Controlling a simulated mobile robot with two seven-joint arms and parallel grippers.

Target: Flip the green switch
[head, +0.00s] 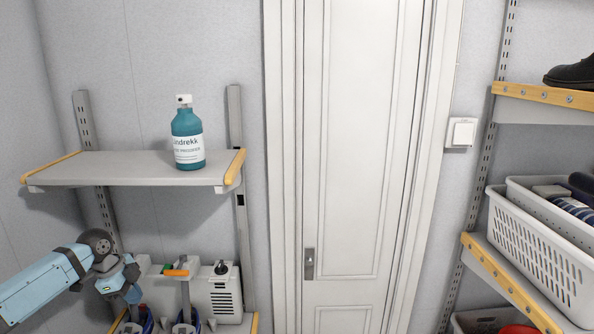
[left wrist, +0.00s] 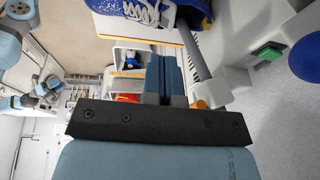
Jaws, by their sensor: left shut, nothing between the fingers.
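The green switch (left wrist: 268,51) shows in the left wrist view at upper right, on a white body (left wrist: 240,82). In the head view a small patch of green (head: 167,268) shows at lower left, beside an orange part (head: 177,273). My left gripper (head: 134,295) is to the left of the green switch in the head view. Its fingers also show in the left wrist view (left wrist: 166,78), shut with nothing between them, to the left of the switch and apart from it. Whether the switch is on or off I cannot tell. My right gripper is not in view.
A blue shoe (left wrist: 165,10) and a grey tube (left wrist: 194,52) are close to my left fingers. A shelf (head: 110,168) with a teal bottle (head: 187,140) is above. A white vented box (head: 222,296) stands right of the switch. A white door (head: 350,150) is further right.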

